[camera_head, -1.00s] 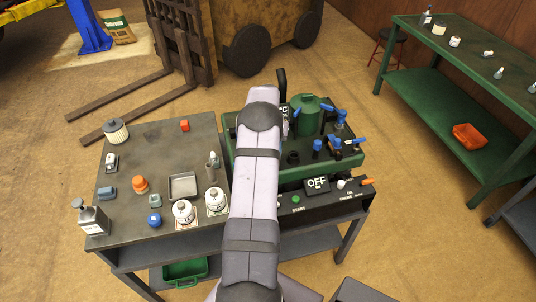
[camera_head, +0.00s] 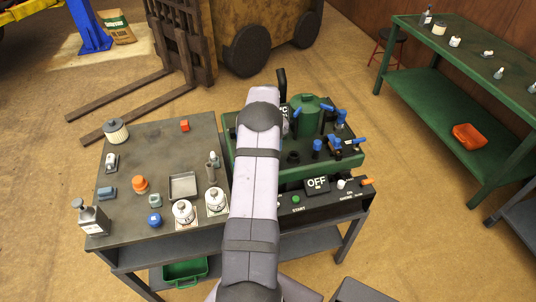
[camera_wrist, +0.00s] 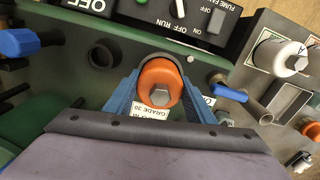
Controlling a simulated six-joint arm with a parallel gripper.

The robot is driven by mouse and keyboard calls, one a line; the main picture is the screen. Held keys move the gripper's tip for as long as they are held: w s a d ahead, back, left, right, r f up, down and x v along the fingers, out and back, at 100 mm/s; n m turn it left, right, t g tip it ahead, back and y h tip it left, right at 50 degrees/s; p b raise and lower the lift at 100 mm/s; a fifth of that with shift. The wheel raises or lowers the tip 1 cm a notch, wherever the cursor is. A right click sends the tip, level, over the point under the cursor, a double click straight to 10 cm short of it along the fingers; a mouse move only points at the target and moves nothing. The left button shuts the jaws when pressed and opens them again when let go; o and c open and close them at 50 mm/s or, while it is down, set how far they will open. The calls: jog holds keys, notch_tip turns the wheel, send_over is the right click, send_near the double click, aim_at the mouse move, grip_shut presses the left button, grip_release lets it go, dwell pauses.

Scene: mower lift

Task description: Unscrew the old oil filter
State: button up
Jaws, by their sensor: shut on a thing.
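In the wrist view, an orange oil filter (camera_wrist: 160,74) with a grey hex end sits at the green engine. My gripper (camera_wrist: 159,92) is shut on it, with a blue jaw on either side. Whether the filter is still seated on its mount cannot be told. In the head view, my own arm hides the gripper and this filter. The green engine (camera_head: 307,118) with blue fittings stands on the right side of the bench. Another orange part (camera_head: 140,184) stands on the grey bench top at left.
The bench top (camera_head: 150,150) at left holds a metal tray (camera_head: 183,187), white-topped jars (camera_head: 183,211), a blue cap (camera_head: 154,220) and a grey oil can (camera_head: 92,218). A black panel with an OFF sign (camera_head: 317,184) fronts the engine. Blue-tipped fittings stand close beside the filter.

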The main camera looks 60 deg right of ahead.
jog(key=n, duration=0.3)
jog(key=shift+n, duration=1.6)
jog(key=shift+n, duration=0.9)
jog(key=n, duration=0.4)
jog(key=shift+n, duration=0.3)
